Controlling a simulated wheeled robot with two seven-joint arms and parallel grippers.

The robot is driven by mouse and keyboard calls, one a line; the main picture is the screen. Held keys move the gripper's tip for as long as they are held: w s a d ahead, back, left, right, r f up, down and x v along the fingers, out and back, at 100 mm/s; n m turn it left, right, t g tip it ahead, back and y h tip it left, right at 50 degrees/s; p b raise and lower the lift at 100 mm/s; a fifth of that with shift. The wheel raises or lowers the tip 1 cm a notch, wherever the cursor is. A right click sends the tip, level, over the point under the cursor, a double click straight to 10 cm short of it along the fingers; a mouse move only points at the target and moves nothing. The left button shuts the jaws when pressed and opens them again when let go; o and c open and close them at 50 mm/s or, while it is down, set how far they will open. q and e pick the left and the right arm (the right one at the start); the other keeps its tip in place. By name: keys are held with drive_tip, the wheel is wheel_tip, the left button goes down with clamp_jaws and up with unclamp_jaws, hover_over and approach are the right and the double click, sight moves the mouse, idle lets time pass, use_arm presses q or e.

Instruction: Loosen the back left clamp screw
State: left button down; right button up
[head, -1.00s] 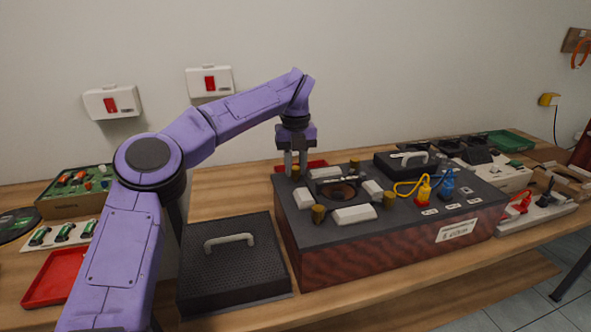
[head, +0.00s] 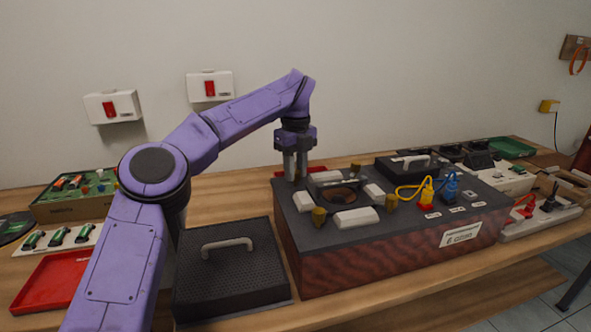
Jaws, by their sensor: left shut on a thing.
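The amplifier box (head: 370,258) with dark top and reddish-brown front stands on the wooden bench. Around the round opening in its top are brass-coloured clamp screws: front left (head: 319,216), front right (head: 391,201) and back right (head: 356,168). My left gripper (head: 295,178) points straight down at the back left corner of the top, where the back left clamp screw is. Its fingers are shut on that screw and hide almost all of it. My right gripper is not in view.
A black perforated cover with a handle (head: 229,243) lies left of the box. Yellow and blue plugs (head: 427,193) with cables stand on the box top. A red tray (head: 52,281) and a box of parts (head: 75,204) are at the left. The wall is close behind the bench.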

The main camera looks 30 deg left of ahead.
use_arm(q)
drive_tip(key=shift+r, duration=0.1)
drive_tip(key=c, duration=0.9)
unclamp_jaws()
wheel_tip(320, 180, up, 10)
drive_tip(key=p, duration=0.4)
drive_tip(key=shift+r+p, duration=0.2)
drive_tip(key=shift+p, duration=0.15)
drive_tip(key=shift+a, duration=0.1)
